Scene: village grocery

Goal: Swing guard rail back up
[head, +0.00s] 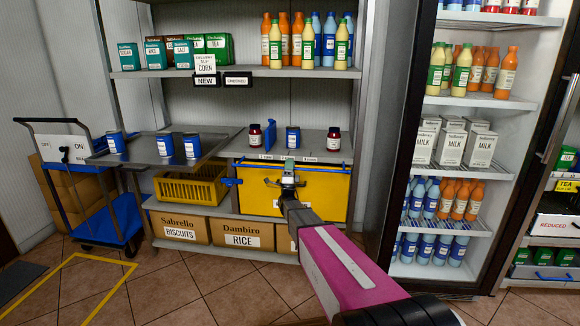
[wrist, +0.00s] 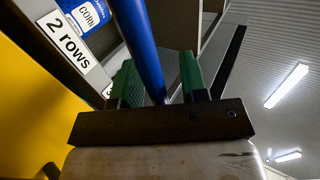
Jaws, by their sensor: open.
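The guard rail is a blue bar (head: 325,167) along the front of the middle shelf, just above a yellow front panel (head: 325,190). My gripper (head: 289,168) is at the shelf's front edge, near the middle of the rail. In the wrist view the blue rail (wrist: 138,45) runs between the two green fingers of my gripper (wrist: 160,82). The fingers are open, with gaps showing beside the rail. My arm hides part of the yellow panel.
On the shelf (head: 215,143) behind the rail stand dark jars (head: 255,137), a blue can (head: 293,137) and a blue divider (head: 270,134). A blue trolley (head: 120,220) stands at left, and an open fridge (head: 455,140) at right. Floor in front is partly clear.

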